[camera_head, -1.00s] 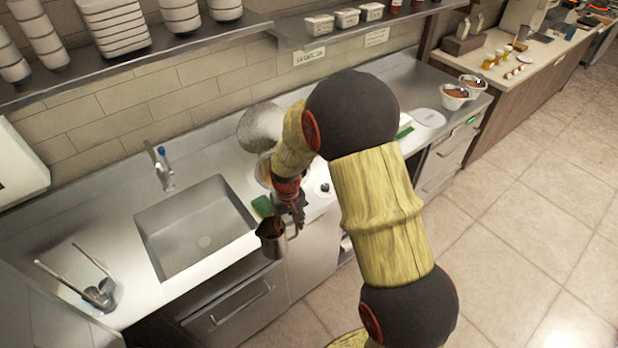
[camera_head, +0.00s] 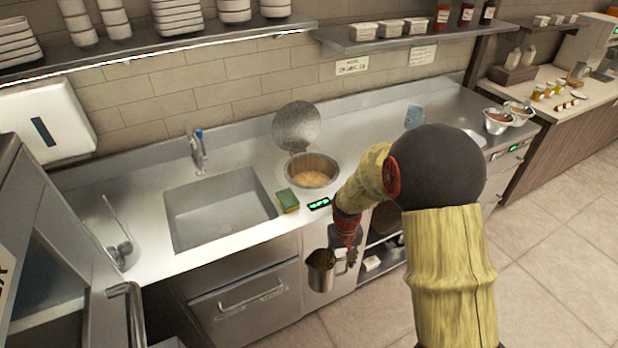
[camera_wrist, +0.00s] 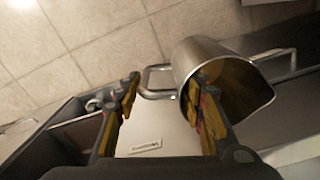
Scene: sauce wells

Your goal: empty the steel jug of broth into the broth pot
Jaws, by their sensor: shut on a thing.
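The steel jug (camera_head: 320,275) hangs from my gripper (camera_head: 350,258), in front of the counter's front edge and below the counter top. It looks about upright, with its mouth up and a brown inside. In the wrist view the jug (camera_wrist: 205,55) lies across the upper right, and my gripper (camera_wrist: 165,95) is shut on it at its handle side. How much broth it holds is hard to tell. The broth pot (camera_head: 313,159) is a round well sunk in the counter, with yellow-brown contents. The jug is apart from it, nearer the front and lower.
The pot's round lid (camera_head: 297,126) stands open behind it. A green and yellow sponge (camera_head: 287,201) and a small lit display (camera_head: 319,203) lie at its front left. A sink (camera_head: 220,212) is to the left. A wall shelf (camera_head: 400,36) hangs above.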

